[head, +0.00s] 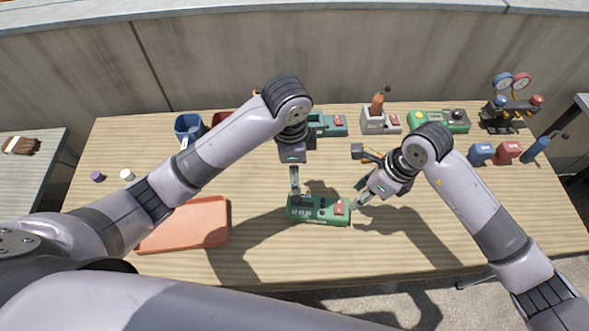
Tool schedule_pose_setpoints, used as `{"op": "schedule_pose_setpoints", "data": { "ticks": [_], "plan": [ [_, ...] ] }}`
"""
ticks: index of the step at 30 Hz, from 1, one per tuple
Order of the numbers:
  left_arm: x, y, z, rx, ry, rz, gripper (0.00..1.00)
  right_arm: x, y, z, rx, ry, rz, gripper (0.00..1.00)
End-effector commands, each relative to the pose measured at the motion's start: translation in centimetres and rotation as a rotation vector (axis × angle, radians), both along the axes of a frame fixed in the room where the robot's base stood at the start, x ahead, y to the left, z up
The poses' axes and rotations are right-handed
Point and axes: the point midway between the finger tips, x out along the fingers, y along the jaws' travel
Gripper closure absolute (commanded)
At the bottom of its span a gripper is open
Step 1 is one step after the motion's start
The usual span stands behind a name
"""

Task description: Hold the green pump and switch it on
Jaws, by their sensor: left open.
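A green box-shaped unit (312,213) with white markings on its front and a red switch (339,208) at its right end lies at the front middle of the table; I take it as the green pump. My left gripper (296,191) is open and points down at the unit's left rear part; I cannot tell whether it touches. My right gripper (361,201) is beside the unit's right end, close to the red switch. Its fingers are small and seen edge-on, so its opening is unclear.
Another green unit (424,121), a teal unit (334,126) and a grey holder (374,124) stand along the back. A gauge set (508,110) is back right. Blue (481,153) and red (507,152) items lie right. An orange tray (185,224) lies front left.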

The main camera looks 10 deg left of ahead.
Motion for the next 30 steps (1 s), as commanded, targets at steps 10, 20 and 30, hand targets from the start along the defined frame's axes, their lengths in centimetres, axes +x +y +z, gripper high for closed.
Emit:
{"op": "schedule_pose_setpoints", "data": {
  "ticks": [10, 20, 30],
  "plan": [
    [-1.8, -0.1, -1.4, 0.059, 0.067, -0.132, 0.18, 0.0, 0.0, 0.0, 0.0, 0.0, 0.0, 0.67],
    [-1.7, -0.1, -7.9, 0.059, 0.065, -0.128, 0.18, 0.0, 0.0, 0.0, 0.0, 0.0, 0.0, 0.67],
    [-1.7, -0.1, -14.2, 0.058, 0.064, -0.127, 0.18, 0.0, 0.0, 0.0, 0.0, 0.0, 0.0, 0.67]
  ]
}}
